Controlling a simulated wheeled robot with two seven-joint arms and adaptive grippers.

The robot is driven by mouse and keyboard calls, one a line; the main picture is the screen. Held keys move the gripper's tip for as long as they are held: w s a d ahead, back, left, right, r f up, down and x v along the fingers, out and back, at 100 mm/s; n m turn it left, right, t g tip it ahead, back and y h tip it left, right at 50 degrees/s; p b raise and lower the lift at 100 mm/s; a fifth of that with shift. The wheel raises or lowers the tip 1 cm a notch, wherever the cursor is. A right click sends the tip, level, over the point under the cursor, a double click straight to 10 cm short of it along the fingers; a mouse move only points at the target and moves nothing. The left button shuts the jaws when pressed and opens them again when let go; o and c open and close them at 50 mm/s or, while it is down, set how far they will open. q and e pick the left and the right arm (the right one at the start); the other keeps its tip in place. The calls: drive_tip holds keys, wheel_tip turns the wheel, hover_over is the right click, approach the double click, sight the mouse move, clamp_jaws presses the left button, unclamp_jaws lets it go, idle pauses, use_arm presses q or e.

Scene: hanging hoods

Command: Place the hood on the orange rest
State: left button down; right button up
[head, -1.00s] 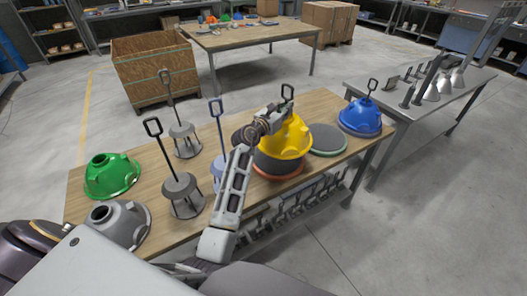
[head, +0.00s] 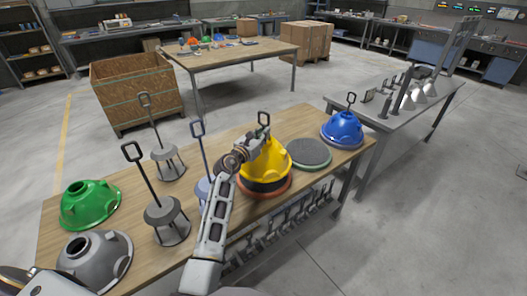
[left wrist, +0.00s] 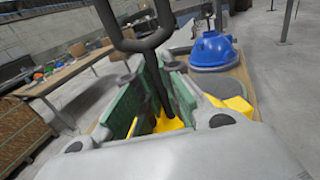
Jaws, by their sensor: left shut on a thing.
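The yellow hood (head: 268,162) with a black loop handle (head: 263,118) is directly over the orange-rimmed rest (head: 287,188). A dark band of the rest shows below the hood, and I cannot tell if the two touch. My left gripper (head: 261,140) is shut on the hood's handle stem. In the left wrist view its green-padded fingers (left wrist: 156,100) close around the black stem, with yellow hood parts (left wrist: 168,124) below. My right gripper is not in view.
An empty green-rimmed rest (head: 310,153) lies just right of the hood, with the blue hood (head: 341,130) beyond. Handled stands (head: 166,212) are on the left. Green (head: 90,205) and grey (head: 94,260) hoods sit at the table's left end.

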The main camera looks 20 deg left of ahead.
sight(264, 147)
use_arm(q)
wheel_tip(264, 147, down, 2)
drive_tip(key=shift+f, duration=0.2)
drive_tip(key=shift+f+b, duration=0.65)
drive_tip(key=shift+f, duration=1.25)
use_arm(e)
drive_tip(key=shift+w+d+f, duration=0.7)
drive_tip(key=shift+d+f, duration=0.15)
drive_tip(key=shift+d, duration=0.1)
use_arm(q)
drive_tip(key=shift+f, duration=0.1)
drive_tip(key=c, duration=1.6)
unclamp_jaws()
drive_tip(key=shift+o, duration=0.2)
